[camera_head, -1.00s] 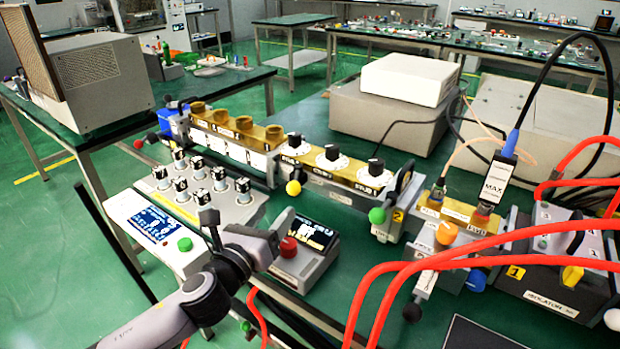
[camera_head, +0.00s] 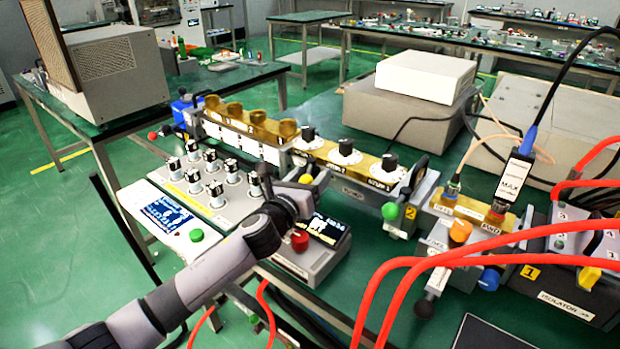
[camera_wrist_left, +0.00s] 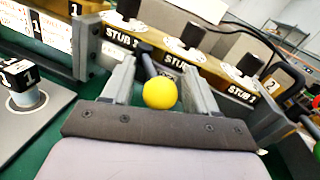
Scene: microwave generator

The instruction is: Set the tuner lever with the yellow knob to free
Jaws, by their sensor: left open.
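The yellow knob (camera_head: 305,178) sits at the end of a dark lever on the front of the brass-topped tuner (camera_head: 350,165). In the left wrist view the yellow knob (camera_wrist_left: 160,93) appears between my two fingers, with its dark lever (camera_wrist_left: 147,64) rising behind it to the tuner below the stub labels. My left gripper (camera_head: 308,194) is open, right at the knob; its fingers (camera_wrist_left: 158,78) stand on either side with gaps, not closed on it. In the head view the gripper partly covers the lever. The lever's position label is not readable. My right gripper is not in view.
A control box with a red knob (camera_head: 300,239) stands just below my left gripper. A panel with several numbered knobs (camera_head: 214,190) is to the left. A green-knobbed lever (camera_head: 390,211) is to the right. Red hoses (camera_head: 420,262) cross the lower right.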

